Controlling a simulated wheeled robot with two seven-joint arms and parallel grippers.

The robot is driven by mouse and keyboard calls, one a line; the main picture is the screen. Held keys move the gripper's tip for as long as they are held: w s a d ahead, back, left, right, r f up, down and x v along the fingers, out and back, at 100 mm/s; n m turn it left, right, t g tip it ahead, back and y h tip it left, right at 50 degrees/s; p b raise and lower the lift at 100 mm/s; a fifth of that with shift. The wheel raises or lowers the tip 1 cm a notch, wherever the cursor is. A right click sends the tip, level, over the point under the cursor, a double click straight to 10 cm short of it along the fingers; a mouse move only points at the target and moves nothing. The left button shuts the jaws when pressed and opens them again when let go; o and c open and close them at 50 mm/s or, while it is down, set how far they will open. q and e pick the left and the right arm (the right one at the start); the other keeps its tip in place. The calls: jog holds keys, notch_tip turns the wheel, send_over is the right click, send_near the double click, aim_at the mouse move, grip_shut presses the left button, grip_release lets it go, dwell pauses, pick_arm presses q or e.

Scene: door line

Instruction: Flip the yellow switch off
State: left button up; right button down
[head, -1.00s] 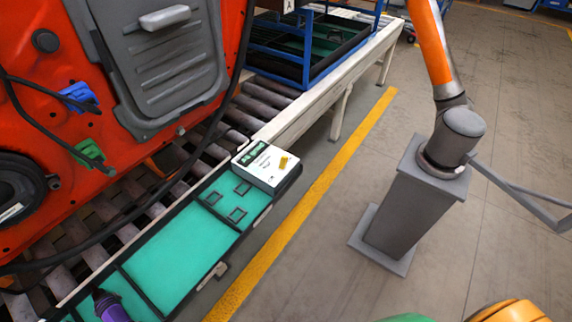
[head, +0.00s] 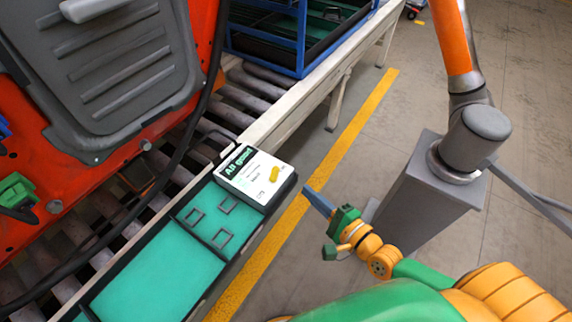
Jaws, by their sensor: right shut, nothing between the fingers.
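The yellow switch (head: 274,173) is a small yellow lever on the right part of a white box (head: 250,180). The box has a dark screen reading "All good" (head: 239,162) and sits at the far end of the teal tray. My right gripper (head: 318,202) is shut and empty. Its grey-blue fingers point up and left toward the box, a short way to the right of it and apart from it. Which way the switch is set is hard to tell. My left gripper is not in view.
A teal tray (head: 160,278) with black rims runs along the roller conveyor (head: 250,88). An orange-red door panel (head: 40,140) stands at left, with a dark cable hanging before it. A blue rack (head: 300,40) stands behind. A grey pedestal (head: 410,205) with an orange arm stands at right.

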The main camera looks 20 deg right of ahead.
aim_at(286, 178)
jog(key=b+x, duration=0.1)
jog(key=x, duration=0.8)
jog(key=shift+w+a, duration=0.25)
jog(key=shift+a, duration=0.05)
